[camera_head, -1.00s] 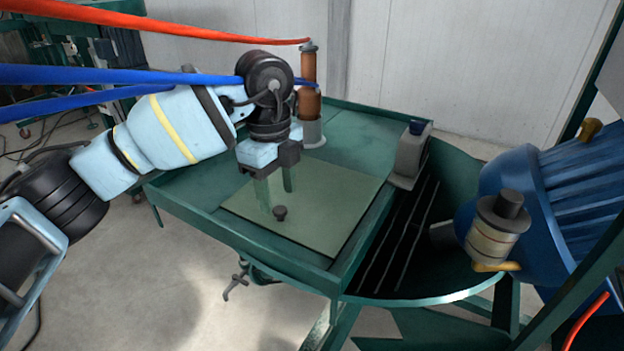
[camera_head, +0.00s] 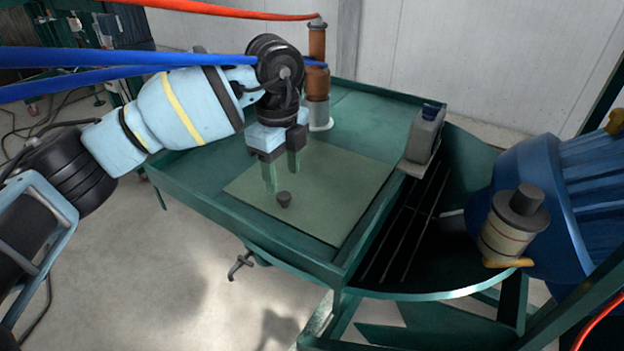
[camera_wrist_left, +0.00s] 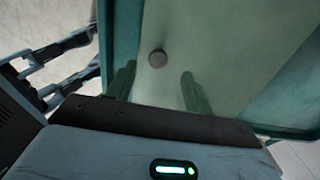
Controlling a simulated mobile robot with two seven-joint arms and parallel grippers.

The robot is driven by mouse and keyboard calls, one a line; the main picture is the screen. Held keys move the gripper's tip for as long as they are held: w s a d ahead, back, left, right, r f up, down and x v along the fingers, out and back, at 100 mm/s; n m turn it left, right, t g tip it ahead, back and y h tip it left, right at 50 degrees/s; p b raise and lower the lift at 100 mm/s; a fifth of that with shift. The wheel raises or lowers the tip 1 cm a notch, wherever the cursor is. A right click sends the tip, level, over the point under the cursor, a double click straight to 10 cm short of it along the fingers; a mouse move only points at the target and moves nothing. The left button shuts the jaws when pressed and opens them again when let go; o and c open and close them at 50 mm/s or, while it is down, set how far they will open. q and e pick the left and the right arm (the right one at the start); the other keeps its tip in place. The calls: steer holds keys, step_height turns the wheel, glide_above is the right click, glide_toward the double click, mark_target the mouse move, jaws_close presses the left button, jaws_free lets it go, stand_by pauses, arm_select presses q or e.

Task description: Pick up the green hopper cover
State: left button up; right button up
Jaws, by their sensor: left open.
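The green hopper cover (camera_head: 340,190) is a flat, pale green plate lying on the dark green table top. A small dark round knob (camera_head: 284,200) stands on it and also shows in the left wrist view (camera_wrist_left: 157,58). My left gripper (camera_head: 282,176) points down over the cover close to the knob, its two green fingers apart and empty. In the left wrist view, the fingers of the left gripper (camera_wrist_left: 158,88) show below the knob, one to either side. I cannot tell how high the fingertips are above the cover. My right gripper is not in view.
A copper-coloured cylinder (camera_head: 317,65) stands behind my left gripper. A grey container (camera_head: 423,135) sits at the table's right edge. Right of it is a dark slatted opening (camera_head: 405,235), then a large blue machine (camera_head: 575,190). The table has a raised rim (camera_head: 250,242).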

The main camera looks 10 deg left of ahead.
mark_target(284, 195)
arm_select(q)
step_height(284, 195, down, 5)
steer(key=shift+s+r, duration=0.15)
steer(key=c, duration=1.1)
